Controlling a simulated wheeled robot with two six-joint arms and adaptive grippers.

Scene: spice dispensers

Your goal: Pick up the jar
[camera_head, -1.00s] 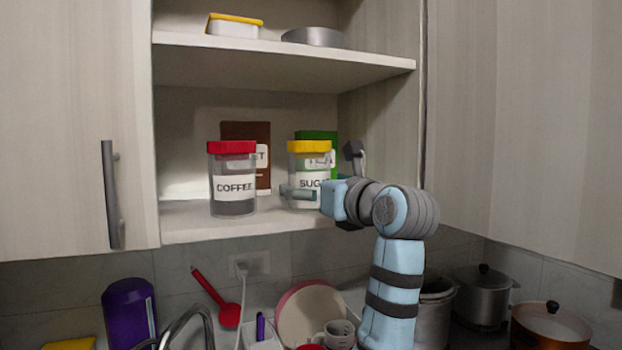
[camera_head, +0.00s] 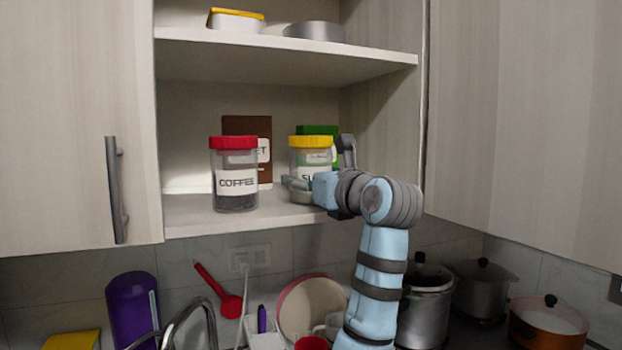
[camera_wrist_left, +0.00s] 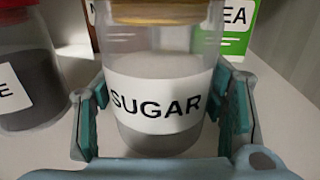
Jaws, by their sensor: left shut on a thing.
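The sugar jar (camera_head: 311,157) is clear with a yellow lid and stands on the lower cabinet shelf. My left gripper (camera_head: 300,186) is at its lower front, shut on it. In the left wrist view the jar (camera_wrist_left: 165,62) is upright between the two teal finger pads of my gripper (camera_wrist_left: 160,110), one on each side, at the height of its SUGAR label. Its lid is cut off at the top of that view. In the head view the gripper hides part of the label. My right gripper is in neither view.
A red-lidded coffee jar (camera_head: 235,174) stands close to the left. A brown box (camera_head: 247,126) and a green box (camera_head: 318,130) stand behind. The upper shelf (camera_head: 285,47) is overhead, and the cabinet side wall is to the right. Pots and dishes sit below.

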